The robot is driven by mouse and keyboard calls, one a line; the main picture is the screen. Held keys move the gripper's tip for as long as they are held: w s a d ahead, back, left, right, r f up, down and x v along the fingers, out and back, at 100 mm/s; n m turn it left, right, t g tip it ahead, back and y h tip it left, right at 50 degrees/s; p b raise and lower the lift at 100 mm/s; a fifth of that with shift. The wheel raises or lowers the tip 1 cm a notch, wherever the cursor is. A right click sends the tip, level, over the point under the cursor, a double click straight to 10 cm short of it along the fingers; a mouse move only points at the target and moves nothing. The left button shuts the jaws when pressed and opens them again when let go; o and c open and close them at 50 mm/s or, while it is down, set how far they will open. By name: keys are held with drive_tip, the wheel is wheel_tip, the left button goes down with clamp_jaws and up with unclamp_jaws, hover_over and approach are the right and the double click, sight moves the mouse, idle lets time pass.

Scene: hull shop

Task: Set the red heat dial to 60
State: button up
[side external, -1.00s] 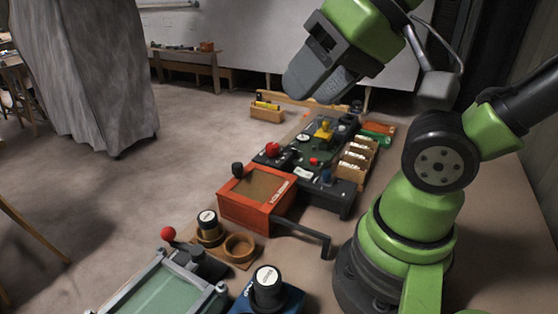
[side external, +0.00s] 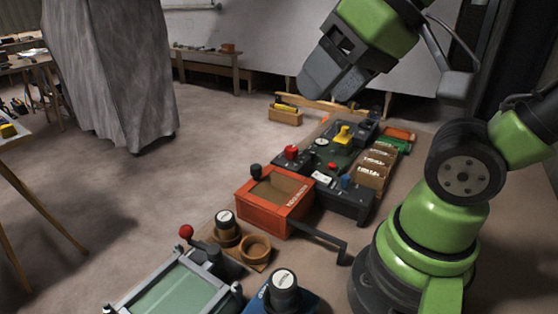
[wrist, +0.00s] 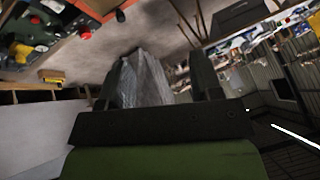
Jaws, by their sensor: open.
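A red knob (side external: 291,152), which looks like the heat dial, sits on the left side of the dark control panel (side external: 352,206) in the side external view. Its scale and pointer are too small to read. My gripper (side external: 328,92) is open and empty, high above and behind the panel, well apart from the knob. In the wrist view the panel lies at the upper left, with a red knob (wrist: 84,33) among its controls; I cannot tell if it is the same one.
The panel also carries a yellow handle (side external: 343,134) and a blue knob (side external: 345,181). An orange-red box (side external: 262,222) with a dark crank stands in front. Wooden trays (side external: 372,175) sit to the right, and a red-ball lever (side external: 186,232) at the front left. Air above the panel is clear.

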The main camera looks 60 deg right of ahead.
drive_tip(key=w+d+n+g+h, duration=0.1)
drive_tip(key=w+d+n+g, duration=0.1)
drive_tip(key=w+d+n, duration=0.5)
drive_tip(key=n+g, duration=0.5)
drive_tip(key=n, duration=0.9)
approach(291, 148)
drive_tip(key=shift+s+a+h, duration=0.1)
drive_tip(key=shift+a+h, duration=0.1)
drive_tip(key=shift+h, duration=0.1)
drive_tip(key=shift+d+f, duration=0.1)
drive_tip(key=shift+f, duration=0.3)
wheel_tip(291, 148, down, 9)
drive_tip(key=shift+f, duration=0.2)
drive_tip(key=c, duration=0.9)
